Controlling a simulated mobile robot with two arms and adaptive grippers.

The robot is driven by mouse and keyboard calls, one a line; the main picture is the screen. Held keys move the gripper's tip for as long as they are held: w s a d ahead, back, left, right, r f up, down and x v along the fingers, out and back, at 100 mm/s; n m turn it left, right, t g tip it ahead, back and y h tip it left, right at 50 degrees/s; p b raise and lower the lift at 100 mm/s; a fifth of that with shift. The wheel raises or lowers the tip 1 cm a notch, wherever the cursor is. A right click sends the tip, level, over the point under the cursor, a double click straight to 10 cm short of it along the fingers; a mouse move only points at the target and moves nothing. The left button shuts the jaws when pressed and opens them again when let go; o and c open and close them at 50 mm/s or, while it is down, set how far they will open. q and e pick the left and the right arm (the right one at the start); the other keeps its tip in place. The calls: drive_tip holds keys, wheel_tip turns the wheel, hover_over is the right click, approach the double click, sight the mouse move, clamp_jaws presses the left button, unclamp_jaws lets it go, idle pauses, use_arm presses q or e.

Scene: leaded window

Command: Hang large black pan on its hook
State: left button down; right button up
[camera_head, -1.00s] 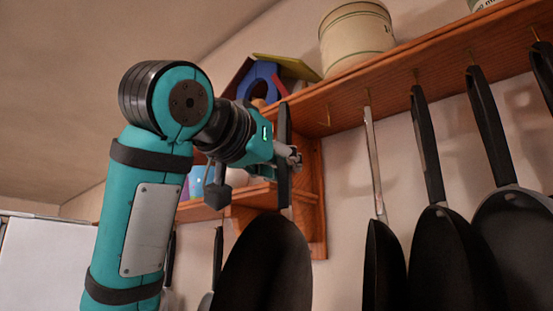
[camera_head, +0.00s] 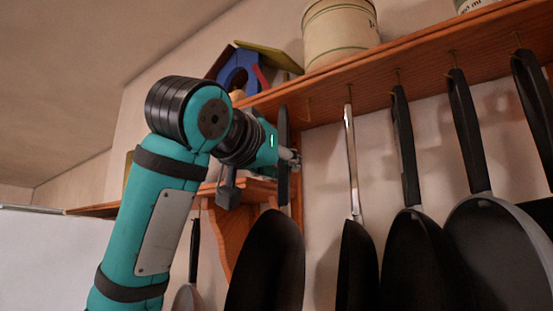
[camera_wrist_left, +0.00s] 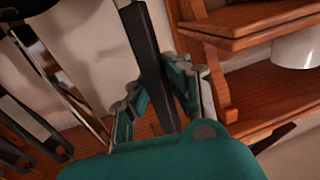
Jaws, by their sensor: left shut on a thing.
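The large black pan (camera_head: 265,262) hangs upright from my left gripper (camera_head: 288,160), which is shut on its long black handle (camera_head: 283,130). In the left wrist view the handle (camera_wrist_left: 147,55) runs between the two fingers of the gripper (camera_wrist_left: 155,95). An empty hook (camera_head: 309,106) shows faintly under the shelf, a little right of the handle's top. I cannot tell the depth between them. My right gripper is not in view.
The wooden shelf (camera_head: 425,65) carries a cream canister (camera_head: 340,33) and a colourful birdhouse (camera_head: 240,70). Several other pans hang to the right, the nearest a narrow-looking pan with a metal handle (camera_head: 351,165). A smaller pan (camera_head: 188,298) hangs lower left.

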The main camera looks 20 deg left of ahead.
use_arm(q)
drive_tip(key=shift+w+d+r+p, duration=0.1)
drive_tip(key=shift+w+d+p, duration=0.25)
drive_tip(key=shift+w, duration=0.45)
drive_tip(key=d, duration=0.1)
drive_tip(key=d+f, duration=0.1)
drive_tip(key=shift+w+d+b, duration=0.1)
drive_tip(key=shift+d+b, duration=0.25)
drive_tip(key=shift+b, duration=0.05)
drive_tip(key=shift+f, duration=0.1)
drive_tip(key=c, duration=1.2)
unclamp_jaws()
drive_tip(key=o, duration=0.3)
drive_tip(key=shift+f, duration=0.15)
drive_tip(key=o, duration=0.9)
